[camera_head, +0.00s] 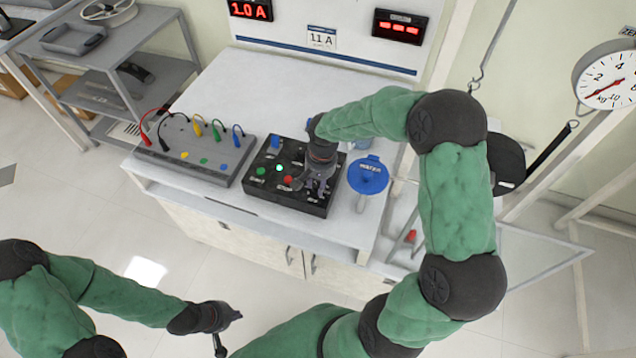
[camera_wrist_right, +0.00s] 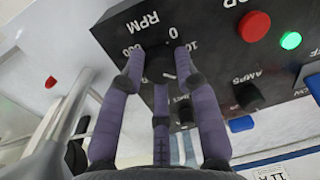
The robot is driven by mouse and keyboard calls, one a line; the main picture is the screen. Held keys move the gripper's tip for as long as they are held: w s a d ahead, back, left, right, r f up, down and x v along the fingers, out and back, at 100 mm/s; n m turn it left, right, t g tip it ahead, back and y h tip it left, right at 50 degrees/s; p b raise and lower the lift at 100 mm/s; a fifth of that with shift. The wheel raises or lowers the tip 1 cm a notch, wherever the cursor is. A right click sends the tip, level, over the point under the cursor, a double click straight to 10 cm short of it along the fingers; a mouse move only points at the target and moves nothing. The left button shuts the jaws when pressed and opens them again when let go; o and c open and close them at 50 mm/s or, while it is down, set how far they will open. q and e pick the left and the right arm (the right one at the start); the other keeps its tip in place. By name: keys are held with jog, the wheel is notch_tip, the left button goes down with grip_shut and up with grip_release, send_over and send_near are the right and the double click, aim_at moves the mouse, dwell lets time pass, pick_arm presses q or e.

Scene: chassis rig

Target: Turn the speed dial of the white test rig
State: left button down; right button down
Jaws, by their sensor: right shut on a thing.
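The white test rig (camera_head: 250,90) is a white bench with a black control box (camera_head: 262,190) at its front edge. In the right wrist view the speed dial (camera_wrist_right: 158,65), a black knob, sits inside a scale marked RPM on the box (camera_wrist_right: 205,50). My right gripper (camera_head: 318,186) points down over the box's right part. In the wrist view (camera_wrist_right: 160,75) its purple-grey fingers are shut around the dial, which they partly hide. The dial is hidden by the gripper in the head view. My left gripper (camera_head: 226,330) is open and empty over the floor.
The box has a red button (camera_wrist_right: 254,26) and a green lit button (camera_wrist_right: 290,40). Left stands a grey box (camera_head: 205,160) with cables. Right is a blue WATER lid (camera_head: 368,175). Red displays (camera_head: 250,9) (camera_head: 400,27) and a round scale (camera_head: 608,82) are behind.

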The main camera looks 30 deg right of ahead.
dwell(0.5)
jog(key=c, duration=0.9)
grip_release()
notch_tip(320, 180, up, 12)
jog(key=shift+s+d, duration=0.3)
jog(key=shift+f, duration=0.1)
